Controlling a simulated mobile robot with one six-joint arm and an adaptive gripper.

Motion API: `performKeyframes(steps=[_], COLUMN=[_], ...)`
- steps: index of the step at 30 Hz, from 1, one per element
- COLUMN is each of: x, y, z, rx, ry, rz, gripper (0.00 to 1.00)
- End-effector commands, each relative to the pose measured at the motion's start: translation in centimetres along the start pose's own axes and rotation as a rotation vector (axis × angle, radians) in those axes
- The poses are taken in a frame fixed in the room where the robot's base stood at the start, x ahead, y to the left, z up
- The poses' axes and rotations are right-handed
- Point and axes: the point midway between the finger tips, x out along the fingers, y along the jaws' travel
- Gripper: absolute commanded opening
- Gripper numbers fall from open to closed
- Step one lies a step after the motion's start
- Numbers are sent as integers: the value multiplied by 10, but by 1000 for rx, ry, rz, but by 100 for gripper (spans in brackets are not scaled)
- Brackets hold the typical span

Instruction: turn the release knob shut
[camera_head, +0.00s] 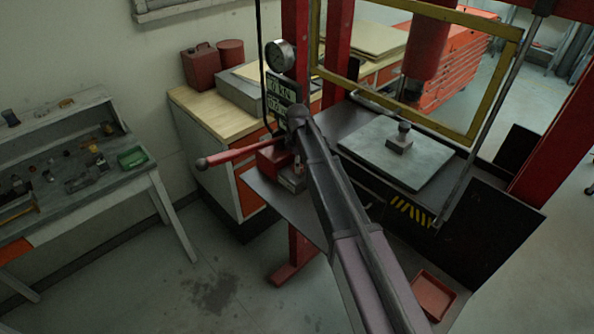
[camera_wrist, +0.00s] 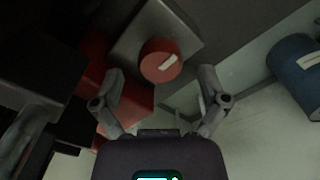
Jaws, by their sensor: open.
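The release knob (camera_wrist: 158,68) is a round red knob with a pale bar mark on its face, seen in the wrist view. The mark slants up to the right. It sits on a grey block (camera_wrist: 185,32) beside red pump parts (camera_wrist: 97,75). My gripper (camera_wrist: 160,76) is open, with one finger to the left of the knob and one to the right. I see no clear contact between fingers and knob. In the head view my arm hides the knob and the gripper tips. The red pump (camera_head: 270,158) shows partly there.
A red lever (camera_head: 240,154) sticks out left from the pump. A pressure gauge (camera_head: 280,56) stands above it. The press plate (camera_head: 398,150) and yellow frame (camera_head: 478,131) are to the right. A workbench (camera_head: 150,175) is at the left. A blue cylinder (camera_wrist: 298,72) lies right in the wrist view.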

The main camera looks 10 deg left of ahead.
Motion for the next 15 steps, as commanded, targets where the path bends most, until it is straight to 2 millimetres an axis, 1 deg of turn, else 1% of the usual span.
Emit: performKeyframes(steps=[1, 6, 15], x=[7, 13, 16], y=[0, 0, 0], z=[0, 0, -1], rx=[0, 0, -1], ry=[0, 0, 0], rz=[0, 0, 0], gripper=[93, 93, 93])
